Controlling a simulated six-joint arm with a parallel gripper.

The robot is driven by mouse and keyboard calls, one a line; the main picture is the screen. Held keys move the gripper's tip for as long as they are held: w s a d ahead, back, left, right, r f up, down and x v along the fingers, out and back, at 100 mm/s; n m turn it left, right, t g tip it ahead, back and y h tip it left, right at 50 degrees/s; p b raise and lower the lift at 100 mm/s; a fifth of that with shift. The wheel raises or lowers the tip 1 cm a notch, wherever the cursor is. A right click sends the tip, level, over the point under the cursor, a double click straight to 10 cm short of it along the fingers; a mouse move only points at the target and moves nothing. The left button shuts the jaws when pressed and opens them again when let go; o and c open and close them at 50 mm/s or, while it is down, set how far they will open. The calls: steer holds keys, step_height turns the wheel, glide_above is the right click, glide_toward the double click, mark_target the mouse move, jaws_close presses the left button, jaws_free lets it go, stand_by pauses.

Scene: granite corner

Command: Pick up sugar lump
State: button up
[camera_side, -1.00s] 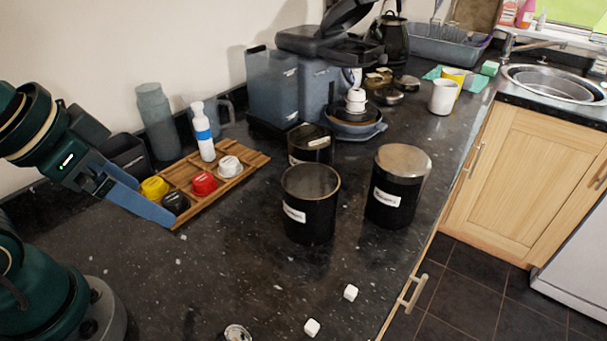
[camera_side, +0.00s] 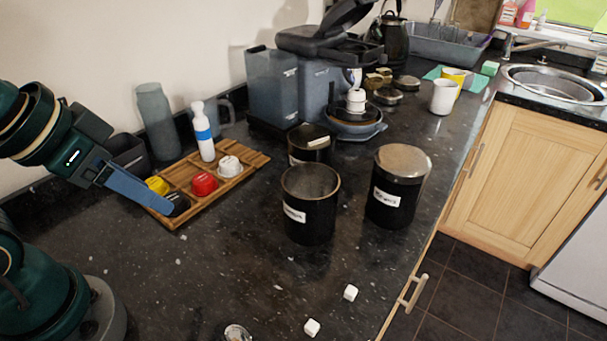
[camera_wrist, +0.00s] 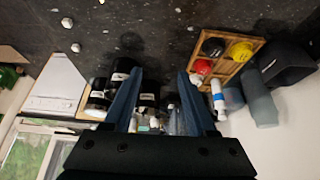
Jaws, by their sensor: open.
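Two white sugar lumps lie on the dark granite counter near its front edge: one lump (camera_side: 351,292) and another lump (camera_side: 312,327) closer to the camera. In the wrist view, two small white lumps (camera_wrist: 67,22) and (camera_wrist: 75,47) show at upper left, well outside the jaws. My gripper (camera_side: 172,211) is at the left in the side view, by the wooden tray, far from both lumps. In the wrist view my gripper (camera_wrist: 159,74) has its two blue fingers apart, with nothing held between them.
A wooden tray (camera_side: 238,180) holds several coloured pods and a white-blue bottle (camera_side: 203,131). Black canisters (camera_side: 310,205) and (camera_side: 398,187) stand between the tray and the front edge. A small glass item (camera_side: 237,333) lies left of the lumps. The counter around the lumps is mostly clear.

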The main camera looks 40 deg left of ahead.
steer(key=w+a+r+m+t+y, duration=0.15)
steer(key=w+r+m+t, duration=0.35)
steer(key=w, duration=0.7)
steer(key=w+d+f+m+t+h, duration=0.2)
steer(key=w+d+m+h, duration=0.3)
steer(key=m+g+h, duration=0.7)
steer(key=g+h, duration=0.1)
glide_toward(307, 323)
steer(key=w+r, duration=0.1)
steer(key=w, duration=0.1)
steer(key=w+d+r, duration=0.1)
steer(key=w, duration=0.1)
steer(key=w+r, duration=0.1)
steer(key=w, duration=0.1)
steer(key=shift+d+r, duration=0.2)
steer(key=shift+d, duration=0.15)
steer(key=s+f+g, duration=0.1)
steer(key=f, duration=0.1)
steer(key=s+f+n+g, duration=0.1)
steer(key=s+f, duration=0.1)
steer(key=shift+s+d+h, duration=0.25)
steer(key=shift+h, duration=0.1)
steer(key=shift+s+f, duration=0.15)
steer(key=shift+f, duration=0.1)
steer(key=shift+x, duration=2.55)
steer(key=shift+f, duration=0.15)
